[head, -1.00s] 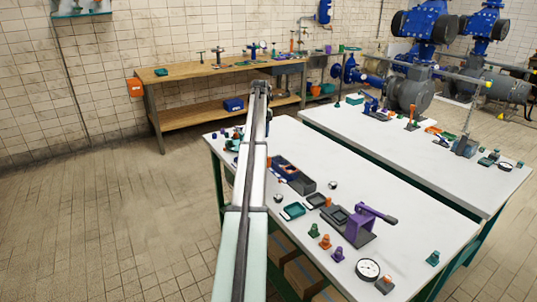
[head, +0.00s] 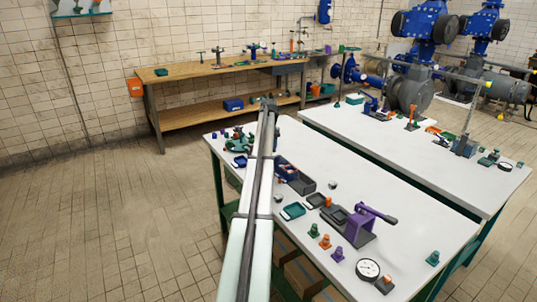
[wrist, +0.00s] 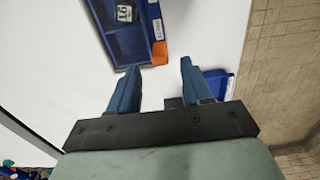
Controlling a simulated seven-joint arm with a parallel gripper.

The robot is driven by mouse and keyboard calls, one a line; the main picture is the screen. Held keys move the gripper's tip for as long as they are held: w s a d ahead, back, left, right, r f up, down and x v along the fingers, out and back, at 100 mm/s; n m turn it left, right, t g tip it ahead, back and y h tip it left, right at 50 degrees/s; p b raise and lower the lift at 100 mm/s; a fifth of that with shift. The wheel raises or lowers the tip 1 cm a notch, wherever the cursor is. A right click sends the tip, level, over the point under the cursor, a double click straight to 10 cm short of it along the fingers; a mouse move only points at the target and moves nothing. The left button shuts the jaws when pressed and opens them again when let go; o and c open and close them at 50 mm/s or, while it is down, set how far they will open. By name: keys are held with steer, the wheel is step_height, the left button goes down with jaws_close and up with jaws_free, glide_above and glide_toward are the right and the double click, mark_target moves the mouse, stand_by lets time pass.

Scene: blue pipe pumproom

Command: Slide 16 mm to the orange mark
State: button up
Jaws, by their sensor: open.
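In the wrist view a dark blue compartmented tray (wrist: 128,42) lies on the white table at top centre. A black piece with a white label (wrist: 125,14), which seems to read 16, sits in its upper part. An orange block or corner (wrist: 159,52) is at the tray's lower right edge. My gripper (wrist: 160,68) is open, with nothing between its blue fingers. Its tips are just below the tray and the orange part in the picture; I cannot tell the height. In the head view the blue tray (head: 286,168) is just right of my arm, and my fingers cannot be made out.
Another blue item (wrist: 217,83) lies beside the right finger, near the table edge. The white table (head: 410,240) also holds a purple press (head: 358,222), small cones and a round gauge (head: 368,269). A green device (head: 238,143) stands left of my arm.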

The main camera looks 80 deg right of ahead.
steer(key=shift+f, duration=1.25)
jaws_close()
